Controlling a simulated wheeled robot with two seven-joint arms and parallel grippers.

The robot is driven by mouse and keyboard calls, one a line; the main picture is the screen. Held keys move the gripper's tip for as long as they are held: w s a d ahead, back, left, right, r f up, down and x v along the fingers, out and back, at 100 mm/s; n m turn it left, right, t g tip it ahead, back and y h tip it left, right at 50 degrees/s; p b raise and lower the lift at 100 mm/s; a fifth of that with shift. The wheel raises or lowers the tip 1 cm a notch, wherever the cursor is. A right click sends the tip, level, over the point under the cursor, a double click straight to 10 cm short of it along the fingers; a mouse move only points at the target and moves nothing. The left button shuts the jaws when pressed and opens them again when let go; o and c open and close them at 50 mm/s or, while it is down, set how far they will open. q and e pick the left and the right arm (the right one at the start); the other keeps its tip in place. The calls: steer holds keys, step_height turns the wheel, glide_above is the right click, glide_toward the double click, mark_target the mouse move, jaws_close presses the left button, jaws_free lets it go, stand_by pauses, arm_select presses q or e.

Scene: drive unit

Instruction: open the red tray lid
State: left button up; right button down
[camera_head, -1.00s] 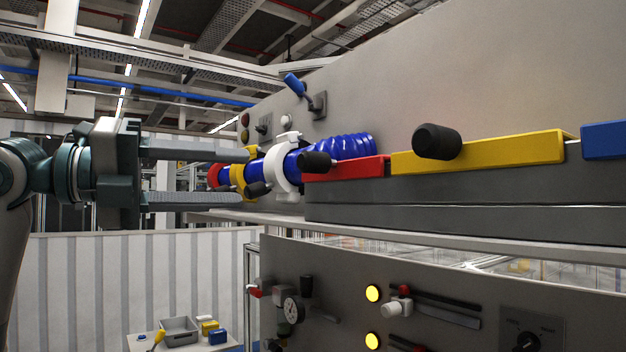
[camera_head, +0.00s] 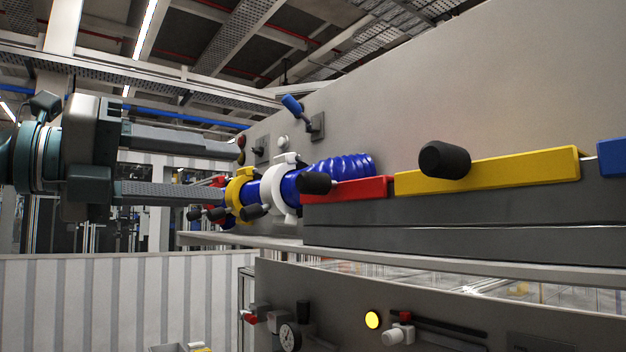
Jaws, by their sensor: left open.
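The red tray lid (camera_head: 352,190) lies flat on the left end of the long grey tray box (camera_head: 420,211), with a black knob (camera_head: 314,183) at its left front. It looks shut. My left gripper (camera_head: 232,172) comes in from the left, open, with its two long fingers one above the other and nothing between them. Its fingertips are left of the red lid, apart from it in the picture, near the clamped blue hose. My right gripper is not in view.
A yellow lid (camera_head: 520,171) with a black knob (camera_head: 444,160) and a blue lid (camera_head: 612,157) lie to the right. The blue hose (camera_head: 345,168) with a white clamp (camera_head: 280,180) and yellow clamp (camera_head: 236,194) runs behind the gripper tips. A panel with a yellow lamp (camera_head: 372,319) is below.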

mark_target(299, 182)
arm_select(q)
steer(key=p+x, duration=0.6)
steer(key=x, duration=0.9)
steer(key=shift+p, duration=0.35)
steer(key=shift+w+d, duration=0.25)
steer(key=shift+d, duration=0.2)
steer(key=shift+f, duration=0.1)
jaws_close()
